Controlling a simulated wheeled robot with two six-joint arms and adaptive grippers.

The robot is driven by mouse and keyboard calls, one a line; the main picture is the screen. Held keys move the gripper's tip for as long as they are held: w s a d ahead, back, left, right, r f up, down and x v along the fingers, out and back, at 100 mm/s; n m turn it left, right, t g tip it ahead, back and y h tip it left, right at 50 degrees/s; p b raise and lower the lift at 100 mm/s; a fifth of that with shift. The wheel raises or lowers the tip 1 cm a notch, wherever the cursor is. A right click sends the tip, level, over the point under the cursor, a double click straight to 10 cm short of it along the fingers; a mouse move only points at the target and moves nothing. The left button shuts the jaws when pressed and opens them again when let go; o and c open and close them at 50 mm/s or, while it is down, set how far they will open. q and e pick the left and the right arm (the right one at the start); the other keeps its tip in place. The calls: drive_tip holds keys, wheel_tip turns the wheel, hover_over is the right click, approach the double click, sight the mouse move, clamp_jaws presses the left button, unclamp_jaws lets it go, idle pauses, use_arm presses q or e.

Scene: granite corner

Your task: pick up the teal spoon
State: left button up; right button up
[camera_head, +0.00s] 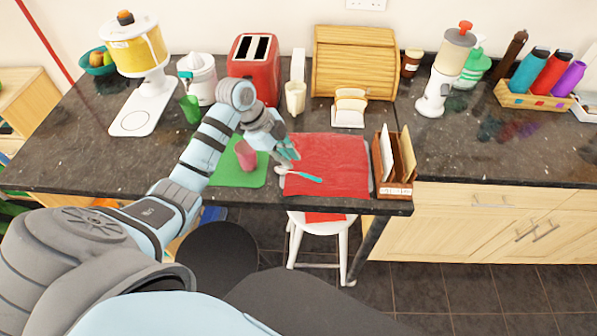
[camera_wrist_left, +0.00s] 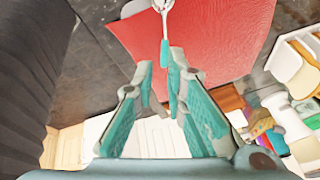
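The teal spoon (camera_head: 308,177) lies on the red cloth (camera_head: 335,160), near its front left part. Its handle is teal and its bowl end is pale, pointing left in the head view. In the left wrist view the spoon handle (camera_wrist_left: 164,52) points toward the gap between my fingers, with the pale end at the top edge. My left gripper (camera_head: 288,151) is just behind and above the spoon in the head view. In the left wrist view my left gripper (camera_wrist_left: 161,68) is open, its teal-padded fingers apart with nothing between them. My right gripper is not in view.
A pink cup (camera_head: 246,155) stands on a green mat (camera_head: 236,174) left of the cloth. A wooden letter rack (camera_head: 395,190) stands right of the cloth. A white stool (camera_head: 320,227) stands below the counter edge.

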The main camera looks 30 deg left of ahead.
sight(300, 172)
use_arm(q)
drive_tip(key=x, duration=0.5)
drive_tip(key=w+x, duration=0.1)
drive_tip(key=x, duration=0.1)
drive_tip(key=shift+a+f, duration=0.3)
drive_tip(key=shift+f, duration=0.25)
drive_tip(key=shift+s+d+r, duration=0.15)
drive_tip(key=shift+s+r, duration=0.05)
drive_tip(key=shift+s, duration=0.05)
clamp_jaws()
drive_tip(key=shift+w, duration=0.15)
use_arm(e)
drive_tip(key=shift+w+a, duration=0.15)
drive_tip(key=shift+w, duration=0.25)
